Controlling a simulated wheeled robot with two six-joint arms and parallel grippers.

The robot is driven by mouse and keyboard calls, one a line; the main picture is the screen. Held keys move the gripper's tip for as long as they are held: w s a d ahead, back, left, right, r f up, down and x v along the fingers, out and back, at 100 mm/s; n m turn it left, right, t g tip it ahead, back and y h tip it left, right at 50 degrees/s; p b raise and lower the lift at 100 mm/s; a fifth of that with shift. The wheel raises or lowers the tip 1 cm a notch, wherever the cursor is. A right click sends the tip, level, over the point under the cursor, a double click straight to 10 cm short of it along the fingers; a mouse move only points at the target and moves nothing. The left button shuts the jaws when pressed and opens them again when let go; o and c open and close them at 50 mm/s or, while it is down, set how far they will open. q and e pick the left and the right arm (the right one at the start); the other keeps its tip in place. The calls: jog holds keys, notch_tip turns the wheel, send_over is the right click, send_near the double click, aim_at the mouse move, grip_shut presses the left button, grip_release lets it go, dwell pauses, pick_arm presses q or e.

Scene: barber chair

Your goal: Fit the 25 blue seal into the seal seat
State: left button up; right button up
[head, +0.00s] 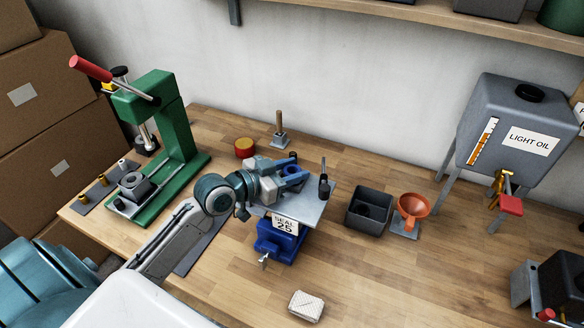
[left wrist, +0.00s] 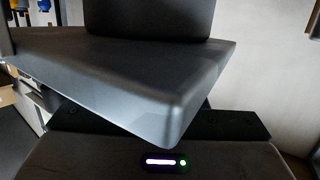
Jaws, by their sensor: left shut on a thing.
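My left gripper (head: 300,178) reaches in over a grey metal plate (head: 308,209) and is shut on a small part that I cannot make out. A card reading SEAL 25 (head: 285,223) is at the plate's front, above a blue vise (head: 277,242). A small dark blue round piece (head: 292,156) shows just behind the fingers; I cannot tell whether it is the blue seal. A dark upright piece (head: 324,186) stands at the plate's right. I cannot make out the seal seat. The left wrist view shows mostly dark grey surfaces close up, with no fingertips. My right gripper is not in view.
A green press (head: 176,130) with a red-handled lever stands on the left, a grey block (head: 136,187) at its base. To the right are a dark open bin (head: 369,229), an orange funnel (head: 411,207) and a light oil tank (head: 520,110). A folded cloth (head: 306,306) lies in front.

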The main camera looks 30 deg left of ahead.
pick_arm(q)
jog(key=shift+f, duration=0.2)
jog(key=o, duration=0.9)
jog(key=shift+r, duration=0.1)
jog(key=shift+o, duration=0.2)
